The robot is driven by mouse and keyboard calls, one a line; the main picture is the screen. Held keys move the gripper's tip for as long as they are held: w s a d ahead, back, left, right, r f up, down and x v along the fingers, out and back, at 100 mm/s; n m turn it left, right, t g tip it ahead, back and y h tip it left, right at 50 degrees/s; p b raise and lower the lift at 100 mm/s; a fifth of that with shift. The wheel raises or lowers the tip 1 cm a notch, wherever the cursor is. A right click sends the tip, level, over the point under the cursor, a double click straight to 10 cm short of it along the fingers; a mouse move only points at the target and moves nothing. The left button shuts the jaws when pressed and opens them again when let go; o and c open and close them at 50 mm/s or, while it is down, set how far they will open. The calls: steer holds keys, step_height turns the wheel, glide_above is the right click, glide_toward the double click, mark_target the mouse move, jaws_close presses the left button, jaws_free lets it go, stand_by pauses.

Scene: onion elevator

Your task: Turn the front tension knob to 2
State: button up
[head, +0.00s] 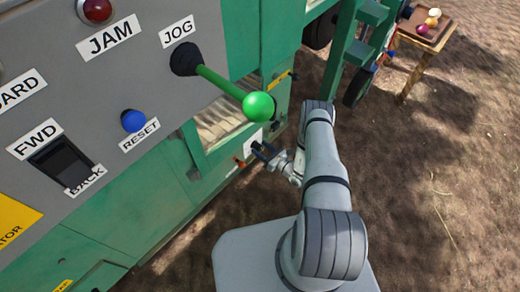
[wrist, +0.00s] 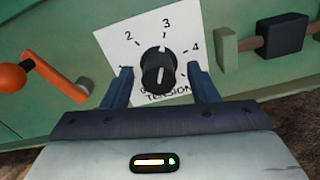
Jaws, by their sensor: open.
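The tension knob (wrist: 158,68) is black and round with a raised grip, on a white dial plate (wrist: 118,42) marked TENSION. The numbers 2, 3 and 4 read clearly around it; lower marks are partly hidden by my fingers. My gripper (wrist: 161,76) is open, one finger on each side of the knob, with gaps visible between fingers and knob. In the head view my gripper (head: 264,152) is at the green machine's side, and the knob is too small to make out.
An orange-knobbed crank (wrist: 50,78) is left of the dial, and a dark block on a bar (wrist: 282,35) is right. The head view shows a control panel (head: 100,85) with a green-balled JOG lever (head: 258,106) near my arm. Open dirt ground lies right.

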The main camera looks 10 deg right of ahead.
steer(key=shift+w+a, duration=0.3)
steer(key=shift+c, duration=0.4)
steer(key=c, duration=0.9)
steer(key=shift+n, duration=0.3)
steer(key=n, duration=0.4)
steer(key=shift+s+n+b, duration=0.1)
steer(key=shift+n+b, duration=0.2)
steer(key=shift+b, duration=0.1)
steer(key=n, duration=0.5)
